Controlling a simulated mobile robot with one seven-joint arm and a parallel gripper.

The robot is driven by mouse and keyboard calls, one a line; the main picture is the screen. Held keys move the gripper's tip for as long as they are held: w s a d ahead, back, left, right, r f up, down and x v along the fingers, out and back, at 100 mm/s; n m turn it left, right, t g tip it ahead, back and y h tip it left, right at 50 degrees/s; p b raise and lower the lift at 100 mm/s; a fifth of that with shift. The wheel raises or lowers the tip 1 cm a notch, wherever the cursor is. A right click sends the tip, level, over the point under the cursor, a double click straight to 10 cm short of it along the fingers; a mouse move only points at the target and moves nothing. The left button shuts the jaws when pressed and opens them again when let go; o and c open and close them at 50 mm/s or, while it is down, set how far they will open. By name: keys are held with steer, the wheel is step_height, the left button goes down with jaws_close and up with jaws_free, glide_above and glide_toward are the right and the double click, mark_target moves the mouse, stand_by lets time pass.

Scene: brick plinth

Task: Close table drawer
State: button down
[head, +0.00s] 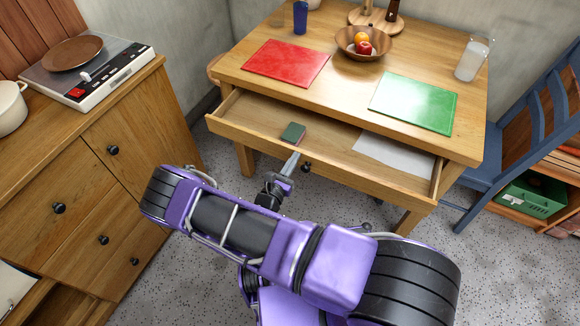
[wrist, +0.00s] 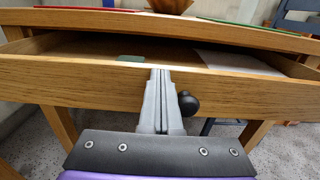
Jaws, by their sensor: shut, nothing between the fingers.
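The table drawer (head: 330,160) is pulled out from the wooden table (head: 345,72), with its inside showing. A dark green box (head: 292,134) and a white sheet (head: 395,155) lie in it. The drawer's round black knob (head: 306,167) is on its front; it also shows in the wrist view (wrist: 188,103). My gripper (head: 293,158) is shut and empty, its fingers pointing at the drawer front just left of the knob. In the wrist view the fingertips (wrist: 160,73) overlap the drawer front; I cannot tell whether they touch it.
On the table are a red mat (head: 286,62), a green mat (head: 413,102), a fruit bowl (head: 361,50), a blue cup (head: 300,18) and a glass of milk (head: 473,58). A wooden cabinet (head: 85,160) stands left, a blue chair (head: 500,160) right.

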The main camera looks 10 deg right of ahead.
steer(key=b, duration=0.4)
glide_above(315, 135)
steer(key=shift+w, duration=0.1)
